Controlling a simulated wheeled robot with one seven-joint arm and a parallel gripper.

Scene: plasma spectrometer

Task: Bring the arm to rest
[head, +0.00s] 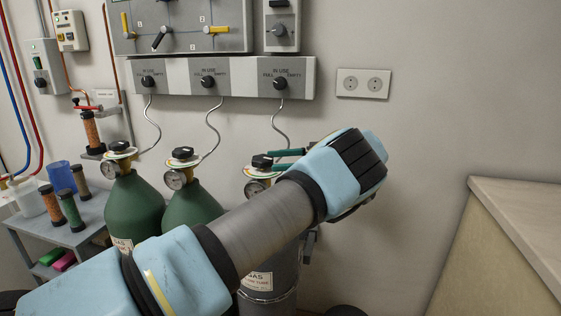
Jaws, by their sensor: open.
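My arm reaches from the lower left up toward the middle, with its blue and black wrist (345,172) in front of the wall and the rightmost cylinder.
Two green gas cylinders (134,205) (190,207) stand left of the grey one. A gas panel (185,78) with knobs is on the wall above. A shelf (78,238) with coloured tubes is at left, a counter (520,205) at right. The wall between wrist and counter is clear.

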